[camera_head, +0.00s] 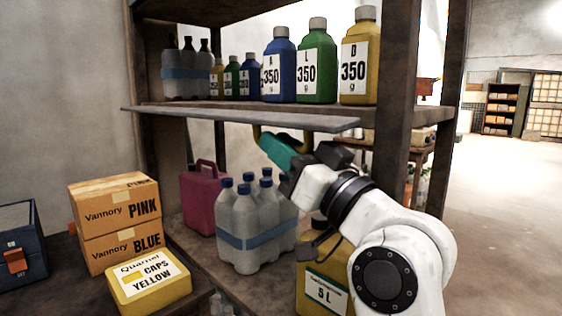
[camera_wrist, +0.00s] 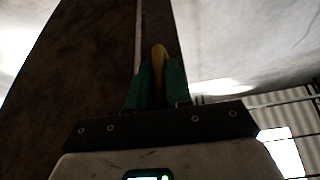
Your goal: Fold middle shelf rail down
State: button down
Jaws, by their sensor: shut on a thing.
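The middle shelf rail (camera_head: 200,114) is a long grey bar along the front of the middle shelf. It lies nearly flat at about the height of the shelf board, its broad face up. A yellow handle (camera_head: 257,131) hangs under the rail, right of its middle. My gripper (camera_head: 268,142), with teal fingers, is shut on this handle from below and the right. In the wrist view the fingers (camera_wrist: 157,82) close around the yellow handle (camera_wrist: 159,58), beside the rail's thin pale edge (camera_wrist: 138,38). The fingers partly hide the handle.
Blue (camera_head: 279,67), green (camera_head: 316,65) and yellow (camera_head: 360,58) bottles stand on the middle shelf behind the rail. Below are a banded bottle pack (camera_head: 250,240), a magenta canister (camera_head: 201,196) and a yellow canister (camera_head: 318,285). A wooden post (camera_head: 398,75) rises at right.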

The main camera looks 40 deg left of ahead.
dwell(0.4)
jog(key=c, duration=1.1)
grip_release()
